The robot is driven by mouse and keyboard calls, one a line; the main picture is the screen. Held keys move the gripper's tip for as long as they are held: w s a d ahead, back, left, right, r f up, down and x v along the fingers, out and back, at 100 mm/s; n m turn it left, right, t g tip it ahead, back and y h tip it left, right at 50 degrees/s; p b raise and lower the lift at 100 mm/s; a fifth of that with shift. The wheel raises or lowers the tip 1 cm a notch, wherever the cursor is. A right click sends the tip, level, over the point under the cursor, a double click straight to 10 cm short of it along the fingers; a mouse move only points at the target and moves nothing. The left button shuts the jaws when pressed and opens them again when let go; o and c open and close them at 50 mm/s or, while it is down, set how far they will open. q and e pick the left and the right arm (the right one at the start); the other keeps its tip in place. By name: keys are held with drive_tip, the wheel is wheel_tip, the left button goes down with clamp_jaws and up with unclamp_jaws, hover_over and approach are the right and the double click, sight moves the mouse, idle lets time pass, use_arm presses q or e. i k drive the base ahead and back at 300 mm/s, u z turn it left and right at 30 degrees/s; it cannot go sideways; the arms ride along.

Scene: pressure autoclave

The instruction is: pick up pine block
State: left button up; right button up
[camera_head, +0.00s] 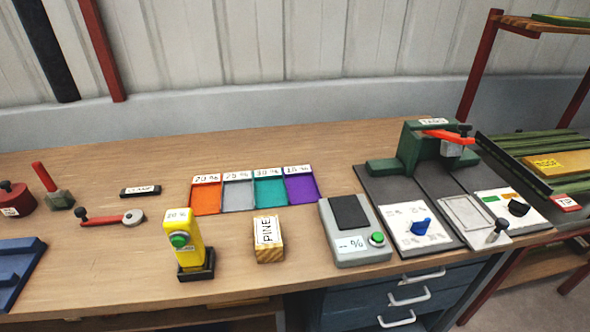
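The pine block (268,240) is a small wooden block with a white label reading "PINE" on its top. It sits on the wooden bench near the front edge, between a yellow handheld device and a grey box with a dark pad. Nothing touches it. Neither of my grippers shows in the head view.
The yellow device (185,240) stands left of the block in a dark holder. The grey box (353,232) is to its right. Orange, grey, teal and purple trays (207,205) lie behind. A green press (420,150) stands at the right.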

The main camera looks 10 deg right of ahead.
sight(268, 241)
drive_tip(key=u, duration=2.2)
drive_tip(key=k, duration=1.5)
drive_tip(key=z, duration=2.45)
